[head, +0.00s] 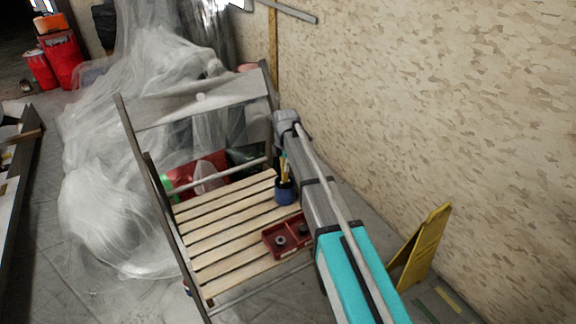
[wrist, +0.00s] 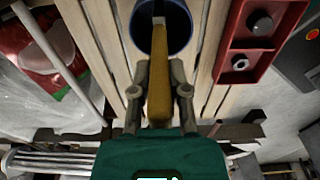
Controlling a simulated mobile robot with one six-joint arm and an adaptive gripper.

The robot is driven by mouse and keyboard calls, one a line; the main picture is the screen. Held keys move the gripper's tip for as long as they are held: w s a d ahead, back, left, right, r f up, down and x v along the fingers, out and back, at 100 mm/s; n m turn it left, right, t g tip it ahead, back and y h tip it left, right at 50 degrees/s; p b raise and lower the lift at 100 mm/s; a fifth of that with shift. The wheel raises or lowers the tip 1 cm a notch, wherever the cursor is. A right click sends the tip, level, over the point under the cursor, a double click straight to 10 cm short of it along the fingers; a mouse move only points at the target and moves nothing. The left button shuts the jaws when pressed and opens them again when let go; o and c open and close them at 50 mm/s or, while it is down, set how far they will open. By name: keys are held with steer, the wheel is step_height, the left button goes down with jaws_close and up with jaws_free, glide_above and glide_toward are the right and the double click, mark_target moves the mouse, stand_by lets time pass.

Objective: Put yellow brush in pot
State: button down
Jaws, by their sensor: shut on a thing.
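The yellow brush (wrist: 159,78) is between the two fingers of my gripper (wrist: 160,92) in the wrist view, and the gripper is shut on it. The brush's far end reaches over the opening of the dark blue pot (wrist: 184,38). I cannot tell how deep the brush's end sits in the pot. In the head view my arm hides the gripper.
A red tray (head: 274,246) with small dark parts lies on the slatted chair seat (head: 225,240) near the pot. The chair's back frame stands behind. Plastic sheeting (head: 110,215) is to the left, a wall to the right. A yellow floor sign (head: 425,250) stands at the right.

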stand_by(0.3)
steer(key=c, duration=0.5)
jaws_free()
steer(key=shift+c, duration=0.2)
steer(key=shift+d, duration=0.1)
stand_by(0.3)
